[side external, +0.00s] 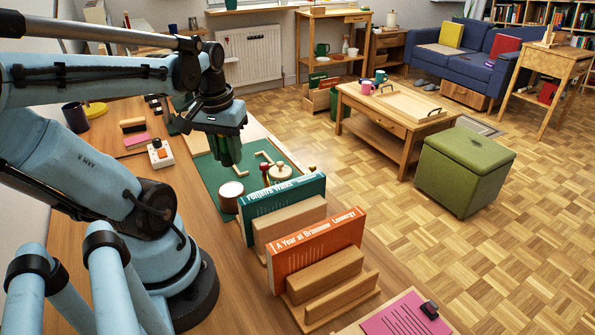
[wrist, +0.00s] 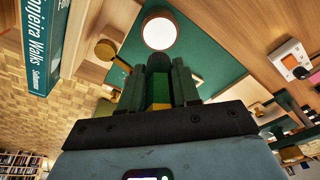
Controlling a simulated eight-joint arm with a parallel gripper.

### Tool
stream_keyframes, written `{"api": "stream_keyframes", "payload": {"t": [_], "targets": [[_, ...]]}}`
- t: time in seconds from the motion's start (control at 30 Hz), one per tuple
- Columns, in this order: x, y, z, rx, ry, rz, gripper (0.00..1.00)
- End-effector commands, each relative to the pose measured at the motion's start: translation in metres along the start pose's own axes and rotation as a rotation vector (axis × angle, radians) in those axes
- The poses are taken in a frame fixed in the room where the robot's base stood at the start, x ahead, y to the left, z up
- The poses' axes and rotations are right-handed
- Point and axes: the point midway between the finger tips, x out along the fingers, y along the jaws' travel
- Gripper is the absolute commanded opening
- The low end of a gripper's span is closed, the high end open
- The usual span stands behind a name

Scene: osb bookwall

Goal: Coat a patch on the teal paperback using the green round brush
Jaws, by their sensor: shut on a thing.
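My gripper (side external: 228,152) points down over the green mat. A round pot with a pale top (side external: 230,196) stands on the mat below my gripper; the pot also shows in the wrist view (wrist: 159,32), just beyond the fingers. The teal paperback (side external: 283,207) stands upright in a wooden holder, to the right of the pot; its spine shows in the wrist view (wrist: 45,45). No coated patch can be made out.
An orange book (side external: 315,252) stands in a wooden holder (side external: 330,300) in front of the teal one. A wooden knobbed item (side external: 279,174) stands near the teal book. A white box with a red button (side external: 160,153) sits left of the mat (side external: 205,178).

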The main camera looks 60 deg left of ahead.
Motion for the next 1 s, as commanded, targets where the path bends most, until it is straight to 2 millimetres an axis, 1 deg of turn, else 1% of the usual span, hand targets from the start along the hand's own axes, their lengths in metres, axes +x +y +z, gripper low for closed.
{"api": "stream_keyframes", "payload": {"t": [0.17,0.63,0.8,1.0], "targets": [[0.006,-0.004,0.001,0.001,0.001,0.0,0.01],[0.049,-0.003,0.006,0.001,0.0,0.0,0.01],[0.057,-0.003,0.008,0.001,0.0,0.0,0.01],[0.059,-0.003,0.008,0.001,0.0,0.0,0.01]]}}
